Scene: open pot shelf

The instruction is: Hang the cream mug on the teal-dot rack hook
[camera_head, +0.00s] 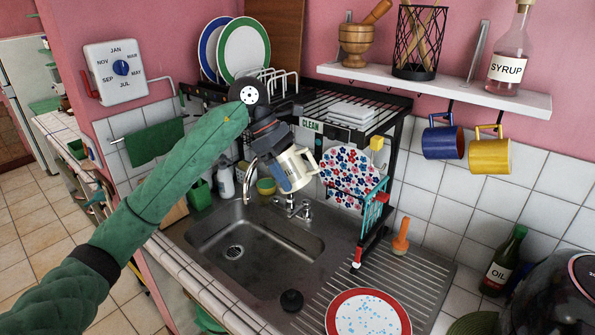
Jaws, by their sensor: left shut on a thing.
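The cream mug (297,168) is held in the air above the back of the sink. My left gripper (284,174) is shut on it, and the mug is tilted with its handle to the right. The gripper hides part of the mug's left side. A blue mug (442,142) and a yellow mug (489,156) hang from hooks under the wall shelf (440,88) at the right, well apart from the held mug. I cannot make out a teal dot on any hook. My right gripper is not in view.
A black dish rack (385,118) stands behind the held mug, with upright plates (243,52) at its left and a flowered plate (345,172) below. The steel sink (210,240) is empty. A red-rimmed plate (340,298) lies at the front. Syrup (508,50) stands on the shelf.

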